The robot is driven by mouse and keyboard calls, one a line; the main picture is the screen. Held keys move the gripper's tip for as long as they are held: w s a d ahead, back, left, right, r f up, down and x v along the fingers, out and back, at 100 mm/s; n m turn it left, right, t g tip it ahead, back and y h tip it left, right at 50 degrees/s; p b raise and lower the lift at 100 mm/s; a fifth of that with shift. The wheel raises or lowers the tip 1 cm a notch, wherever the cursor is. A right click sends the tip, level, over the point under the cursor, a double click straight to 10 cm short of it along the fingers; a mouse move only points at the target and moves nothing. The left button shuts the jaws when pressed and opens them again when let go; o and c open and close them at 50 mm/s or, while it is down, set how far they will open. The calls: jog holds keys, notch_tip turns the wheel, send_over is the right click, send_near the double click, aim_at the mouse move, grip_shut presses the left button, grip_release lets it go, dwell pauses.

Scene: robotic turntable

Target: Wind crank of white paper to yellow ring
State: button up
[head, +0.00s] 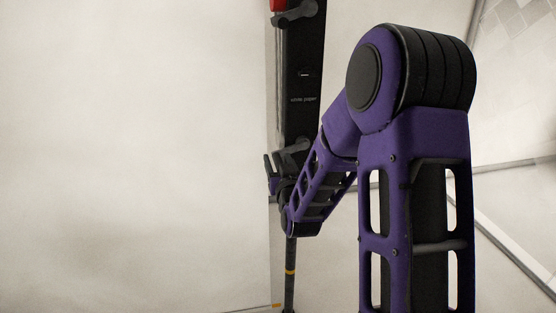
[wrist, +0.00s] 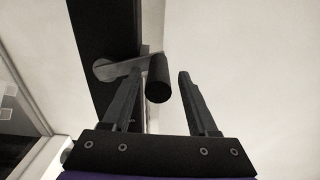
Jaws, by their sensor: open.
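A tall black panel (head: 303,70) carries a small label reading "white paper". A grey crank arm (head: 296,146) sits below that label, partly behind my arm; it also shows in the wrist view (wrist: 122,68). Its dark cylindrical handle (wrist: 158,80) appears between my two fingertips, nearer the left one. My gripper (wrist: 161,75) is open, with a gap on the right of the handle. I cannot tell whether the left finger touches it. In the head view my gripper (head: 272,172) is at the lower crank. A yellow ring (head: 290,272) circles a thin dark rod below.
Another crank (head: 295,14) with a red handle (head: 278,5) is higher on the panel, cut by the top edge. A large white sheet or wall (head: 130,150) fills the left. A small orange-yellow mark (head: 276,305) shows low beside the rod. Dark floor or frame lines lie at the right.

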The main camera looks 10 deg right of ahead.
grip_shut()
jog(key=shift+a+r, duration=0.1)
jog(key=shift+a, duration=0.1)
dwell(1.1)
